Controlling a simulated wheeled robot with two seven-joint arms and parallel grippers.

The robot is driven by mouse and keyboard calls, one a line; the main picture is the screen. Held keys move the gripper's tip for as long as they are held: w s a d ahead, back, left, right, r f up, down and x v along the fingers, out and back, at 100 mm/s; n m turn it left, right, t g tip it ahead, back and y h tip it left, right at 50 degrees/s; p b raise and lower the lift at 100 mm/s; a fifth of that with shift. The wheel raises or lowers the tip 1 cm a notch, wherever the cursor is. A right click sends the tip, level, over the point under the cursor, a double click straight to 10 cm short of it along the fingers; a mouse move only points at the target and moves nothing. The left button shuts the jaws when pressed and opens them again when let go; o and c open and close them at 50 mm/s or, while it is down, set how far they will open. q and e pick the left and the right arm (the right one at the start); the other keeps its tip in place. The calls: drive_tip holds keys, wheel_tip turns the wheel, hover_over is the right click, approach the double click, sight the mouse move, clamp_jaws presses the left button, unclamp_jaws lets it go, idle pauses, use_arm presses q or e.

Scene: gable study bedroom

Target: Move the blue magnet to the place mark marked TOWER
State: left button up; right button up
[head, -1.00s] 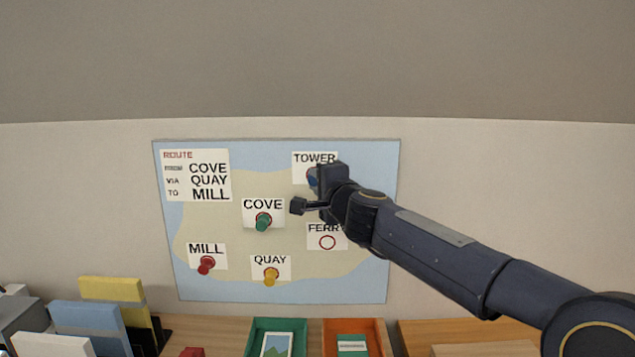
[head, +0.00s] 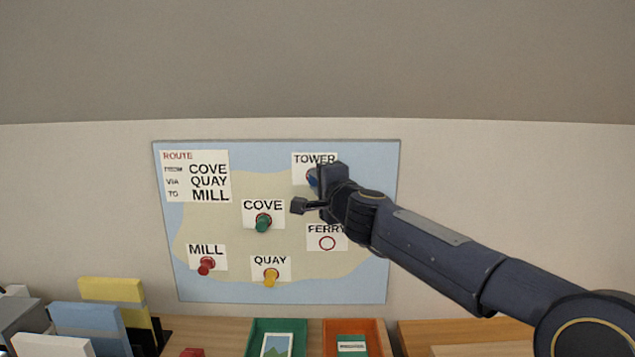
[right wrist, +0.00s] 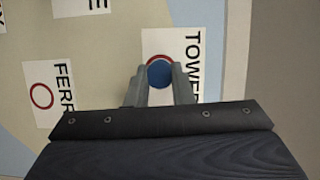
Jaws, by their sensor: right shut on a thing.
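The blue magnet (right wrist: 159,74) is between the fingertips of my right gripper (right wrist: 160,82), which is shut on it. In the right wrist view it lies over the red ring of the TOWER place mark (right wrist: 185,40), with part of the ring showing at its edge. I cannot tell whether the magnet touches the board. In the head view a bit of the magnet (head: 312,178) shows beside my right gripper, just below the TOWER label (head: 315,159). The gripper hides most of that mark there. My left gripper is not in view.
The map board (head: 230,287) hangs on the wall. A green magnet (head: 263,222) is at COVE, a red one (head: 206,266) at MILL and a yellow one (head: 271,278) at QUAY. The FERRY ring (head: 327,243) is empty. Trays and folders stand on the desk below.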

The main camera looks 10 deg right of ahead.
drive_tip(key=o, duration=0.8)
drive_tip(key=shift+o, duration=0.2)
drive_tip(key=shift+s+a, duration=0.1)
drive_tip(key=shift+s+a+b, duration=0.25)
drive_tip(key=shift+s+b, duration=0.05)
drive_tip(key=shift+s, duration=0.85)
drive_tip(key=shift+s+a, duration=0.2)
drive_tip(key=shift+s, duration=0.55)
drive_tip(key=shift+s+a, duration=0.2)
drive_tip(key=shift+s, duration=0.5)
drive_tip(key=shift+s+a, duration=0.2)
drive_tip(key=shift+s, duration=0.55)
